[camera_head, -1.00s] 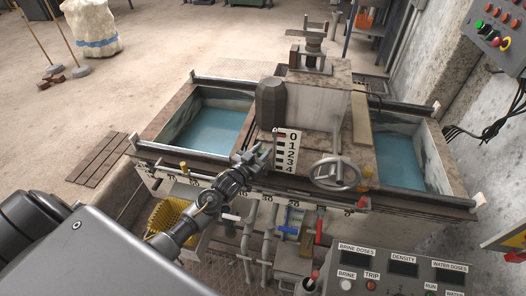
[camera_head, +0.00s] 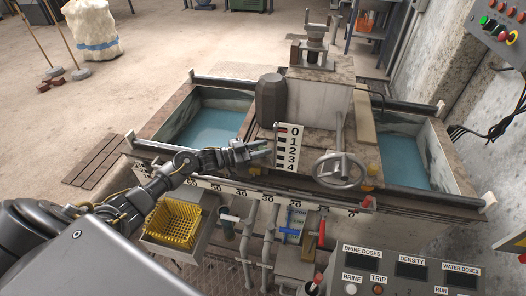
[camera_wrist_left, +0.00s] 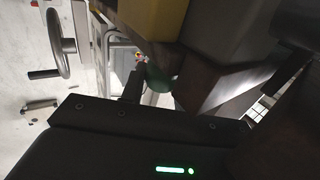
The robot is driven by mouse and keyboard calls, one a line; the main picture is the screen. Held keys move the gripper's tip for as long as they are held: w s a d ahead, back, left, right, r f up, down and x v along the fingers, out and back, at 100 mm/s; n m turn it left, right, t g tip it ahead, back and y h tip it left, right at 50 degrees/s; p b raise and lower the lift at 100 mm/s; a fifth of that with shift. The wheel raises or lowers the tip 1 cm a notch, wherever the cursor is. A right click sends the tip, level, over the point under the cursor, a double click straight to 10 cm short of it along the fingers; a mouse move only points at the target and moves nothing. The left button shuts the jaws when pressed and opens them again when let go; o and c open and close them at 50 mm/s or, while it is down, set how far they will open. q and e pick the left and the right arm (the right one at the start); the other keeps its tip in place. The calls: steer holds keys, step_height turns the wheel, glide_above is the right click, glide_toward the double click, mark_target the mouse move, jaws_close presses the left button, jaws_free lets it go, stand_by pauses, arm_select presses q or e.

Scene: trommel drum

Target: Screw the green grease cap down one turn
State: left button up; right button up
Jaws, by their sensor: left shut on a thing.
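The green grease cap (camera_wrist_left: 160,79) shows as a dark green round shape in the left wrist view, partly hidden by my fingers. My left gripper (camera_wrist_left: 150,85) is shut on it, with a dark finger on its left side. In the head view my left gripper (camera_head: 262,149) is at the left edge of the numbered scale board, and the cap cannot be made out there. My right gripper is in neither view.
The numbered scale board (camera_head: 289,147) stands just beside my gripper. A grey handwheel (camera_head: 341,170) is to its right. A yellow basket (camera_head: 173,222) sits below my left arm. Blue-water tanks (camera_head: 212,130) lie behind, and a control panel (camera_head: 411,268) is at the front right.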

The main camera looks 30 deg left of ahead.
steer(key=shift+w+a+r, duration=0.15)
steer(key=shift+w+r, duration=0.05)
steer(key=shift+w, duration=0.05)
arm_select(q)
steer(key=o, duration=1)
steer(key=shift+w, duration=0.1)
steer(key=shift+c, duration=0.2)
